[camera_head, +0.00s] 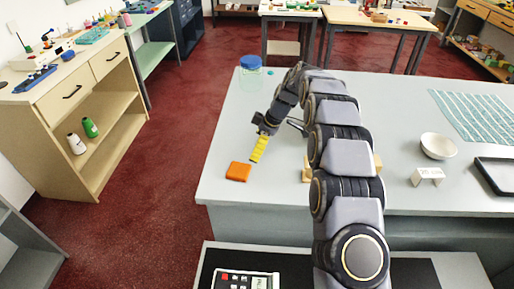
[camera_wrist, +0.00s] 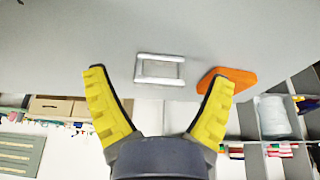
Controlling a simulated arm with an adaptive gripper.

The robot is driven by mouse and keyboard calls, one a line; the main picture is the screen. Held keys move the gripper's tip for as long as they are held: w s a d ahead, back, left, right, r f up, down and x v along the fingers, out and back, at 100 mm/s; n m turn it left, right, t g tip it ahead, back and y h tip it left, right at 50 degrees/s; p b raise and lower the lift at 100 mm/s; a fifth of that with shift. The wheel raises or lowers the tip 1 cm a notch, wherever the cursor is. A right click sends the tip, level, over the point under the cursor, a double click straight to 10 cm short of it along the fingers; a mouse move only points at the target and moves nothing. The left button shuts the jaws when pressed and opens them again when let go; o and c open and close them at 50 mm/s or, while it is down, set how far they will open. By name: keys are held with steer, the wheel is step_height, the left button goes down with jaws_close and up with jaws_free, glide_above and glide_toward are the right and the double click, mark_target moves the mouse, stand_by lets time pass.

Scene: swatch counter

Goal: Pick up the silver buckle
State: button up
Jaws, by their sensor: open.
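The silver buckle (camera_wrist: 160,70) is a pale rectangular frame lying on the grey counter, seen in the wrist view. It appears between the two spread yellow fingertips of my gripper (camera_wrist: 160,77), with space on both sides and no visible touch. My gripper is open and empty. In the head view my gripper (camera_head: 257,156) points down over the left part of the counter (camera_head: 225,165). The buckle cannot be made out in that view.
An orange block (camera_head: 238,172) lies close to my gripper; it also shows behind the right finger in the wrist view (camera_wrist: 232,76). A blue-lidded jar (camera_head: 250,78) stands farther back. A wooden item is partly hidden behind my arm. A white bowl (camera_head: 437,146) stands right.

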steer(key=shift+a+f, duration=0.1)
steer(key=shift+f, duration=0.1)
steer(key=c, duration=0.9)
steer(key=shift+r, duration=0.1)
